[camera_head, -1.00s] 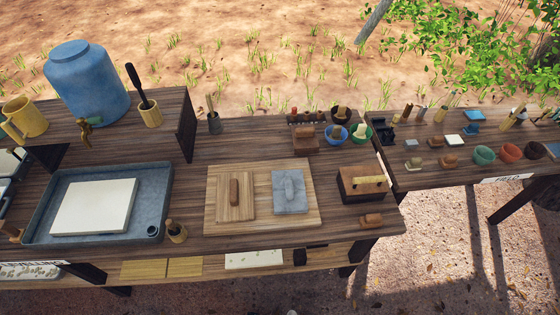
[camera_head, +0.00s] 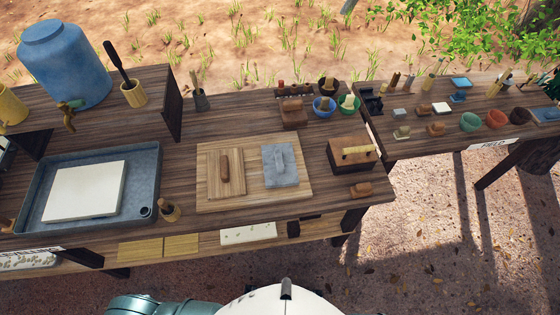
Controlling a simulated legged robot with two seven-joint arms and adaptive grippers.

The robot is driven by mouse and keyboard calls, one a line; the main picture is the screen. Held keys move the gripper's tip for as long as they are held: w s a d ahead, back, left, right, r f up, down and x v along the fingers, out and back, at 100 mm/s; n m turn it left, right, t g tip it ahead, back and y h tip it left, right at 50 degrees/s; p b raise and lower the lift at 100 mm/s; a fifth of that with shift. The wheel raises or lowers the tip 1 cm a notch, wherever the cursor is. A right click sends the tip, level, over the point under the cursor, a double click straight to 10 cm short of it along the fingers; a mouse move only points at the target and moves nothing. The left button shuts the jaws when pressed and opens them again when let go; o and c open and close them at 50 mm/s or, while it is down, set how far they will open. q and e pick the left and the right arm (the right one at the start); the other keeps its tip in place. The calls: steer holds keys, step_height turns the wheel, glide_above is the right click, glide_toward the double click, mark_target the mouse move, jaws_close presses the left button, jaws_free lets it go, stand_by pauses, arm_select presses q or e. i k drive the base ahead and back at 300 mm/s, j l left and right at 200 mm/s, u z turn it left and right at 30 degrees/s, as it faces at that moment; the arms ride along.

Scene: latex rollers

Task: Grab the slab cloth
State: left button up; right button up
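A blue-grey square piece (camera_head: 280,178) with a raised ridge lies on the right half of a pale wooden board (camera_head: 254,199). A wooden block with a brown handle (camera_head: 225,183) lies on the board's left half. A pale flat slab (camera_head: 84,190) lies in a grey rectangular tray (camera_head: 153,165) at the left. I cannot tell for sure which piece is the slab cloth; the blue-grey one looks closest to cloth. Neither of my grippers is in view.
A blue jug (camera_head: 64,62) stands on a raised shelf at back left. A dark wooden box (camera_head: 345,160) sits right of the board, with bowls (camera_head: 324,105) behind. A second table (camera_head: 420,149) stands at the right. Bare tabletop (camera_head: 240,115) shows behind the board.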

mark_target(280, 170)
steer(key=i+l+u, duration=0.1)
steer(key=l, duration=0.25)
steer(key=i+l, duration=0.2)
steer(key=l, duration=0.15)
steer(key=i+l+u, duration=0.15)
steer(key=l, duration=0.2)
steer(key=i+l+u, duration=0.1)
steer(key=l, duration=0.3)
